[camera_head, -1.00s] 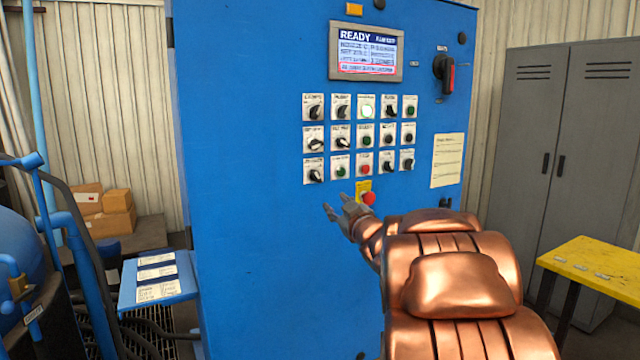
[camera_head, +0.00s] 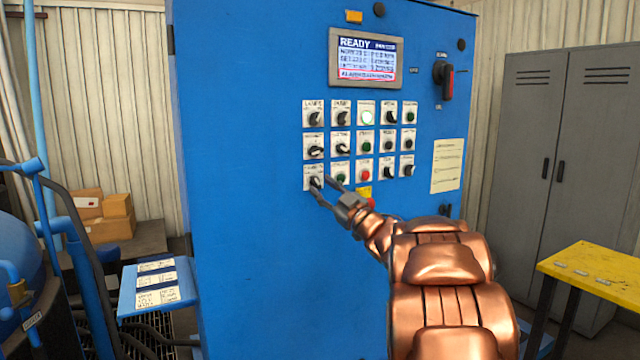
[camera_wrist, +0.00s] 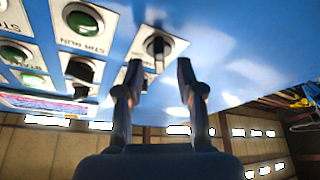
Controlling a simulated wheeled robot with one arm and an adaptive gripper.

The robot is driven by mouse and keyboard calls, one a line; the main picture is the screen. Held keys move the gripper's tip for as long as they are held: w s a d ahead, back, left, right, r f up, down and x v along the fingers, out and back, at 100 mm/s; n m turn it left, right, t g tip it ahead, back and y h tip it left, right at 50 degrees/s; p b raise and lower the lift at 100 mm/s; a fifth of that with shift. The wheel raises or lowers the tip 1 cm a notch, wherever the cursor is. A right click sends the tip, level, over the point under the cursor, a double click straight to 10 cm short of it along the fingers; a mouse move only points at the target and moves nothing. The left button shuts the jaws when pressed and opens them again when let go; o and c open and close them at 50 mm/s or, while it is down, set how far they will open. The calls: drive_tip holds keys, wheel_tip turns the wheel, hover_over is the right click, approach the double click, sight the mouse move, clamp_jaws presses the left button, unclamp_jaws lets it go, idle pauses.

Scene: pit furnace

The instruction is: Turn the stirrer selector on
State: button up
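The bottom-left selector (camera_head: 314,183), a black knob on a white plate, sits on the blue panel. Its label is too small to read in the head view. In the wrist view, seen upside down, a black selector knob (camera_wrist: 157,46) lies just beyond my fingertips, beside a green button (camera_wrist: 83,19) whose plate seems to read "STIR RUN". My gripper (camera_head: 327,184) is open at the lower left of the control rows, with one finger overlapping the selector. In the wrist view, my gripper (camera_wrist: 158,75) has its fingers apart, either side of the knob's line. I cannot tell whether they touch it.
Several other selectors and buttons fill the rows above and to the right, including a red button (camera_head: 364,174). The screen (camera_head: 366,58) reads READY. A red-handled switch (camera_head: 445,80) is at upper right. A yellow table (camera_head: 600,266) and grey locker (camera_head: 540,150) stand right.

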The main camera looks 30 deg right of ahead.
drive_tip(key=shift+x, duration=1)
clamp_jaws()
